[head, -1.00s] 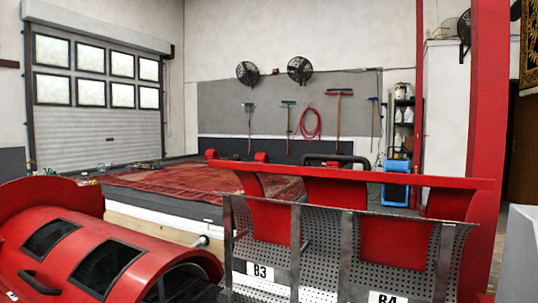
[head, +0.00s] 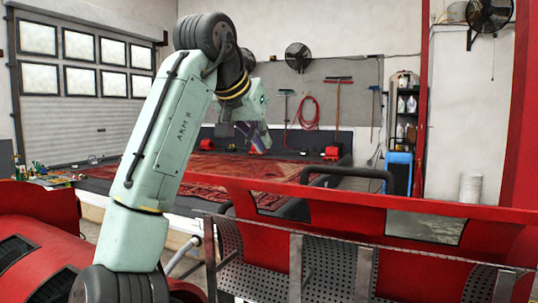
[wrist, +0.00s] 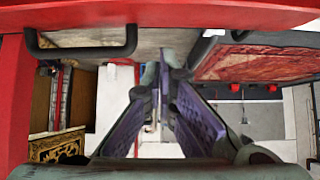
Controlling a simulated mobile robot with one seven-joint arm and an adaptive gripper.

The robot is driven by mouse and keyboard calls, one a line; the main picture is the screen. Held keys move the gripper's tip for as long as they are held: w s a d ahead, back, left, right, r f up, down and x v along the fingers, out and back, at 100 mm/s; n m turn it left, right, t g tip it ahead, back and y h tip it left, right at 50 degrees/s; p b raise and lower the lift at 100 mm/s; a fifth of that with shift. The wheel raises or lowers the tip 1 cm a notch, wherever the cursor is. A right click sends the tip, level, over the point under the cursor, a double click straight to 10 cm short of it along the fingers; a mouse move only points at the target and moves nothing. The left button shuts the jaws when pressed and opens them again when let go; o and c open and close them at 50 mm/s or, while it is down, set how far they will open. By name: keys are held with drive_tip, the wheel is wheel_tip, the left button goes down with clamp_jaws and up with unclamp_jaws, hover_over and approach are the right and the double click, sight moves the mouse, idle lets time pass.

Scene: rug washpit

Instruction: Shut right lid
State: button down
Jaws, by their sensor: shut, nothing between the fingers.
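A red lid-like frame (head: 290,191) with a perforated metal inner side (head: 335,268) stands raised in the right foreground of the head view. A black bar handle (head: 348,175) rises behind its top edge. In the wrist view the red edge (wrist: 200,14) runs across the top, with the black handle (wrist: 85,50) projecting from it, left of my fingers. My gripper (head: 258,140) is beyond the red edge in the head view, left of the handle. Its purple-padded fingers (wrist: 164,70) are shut and empty, apart from the handle. My arm hides part of the scene.
A red cylinder machine (head: 35,245) fills the left foreground. Behind lies a patterned rug (head: 235,170) on a raised bed with several red blocks. A blue unit (head: 398,172), shelf and white cabinet (head: 462,110) stand at the back right. A red post (head: 524,110) rises at the right.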

sight(268, 188)
drive_tip(key=p+x, duration=0.2)
drive_tip(key=x, duration=0.7)
drive_tip(key=shift+w+f, duration=0.2)
drive_tip(key=shift+w, duration=0.1)
drive_tip(key=s, duration=0.1)
drive_tip(key=s+a+p, duration=0.1)
drive_tip(key=s, duration=0.1)
drive_tip(key=shift+s+a+f, duration=0.15)
drive_tip(key=shift+s+a, duration=0.05)
drive_tip(key=shift+s+f, duration=0.2)
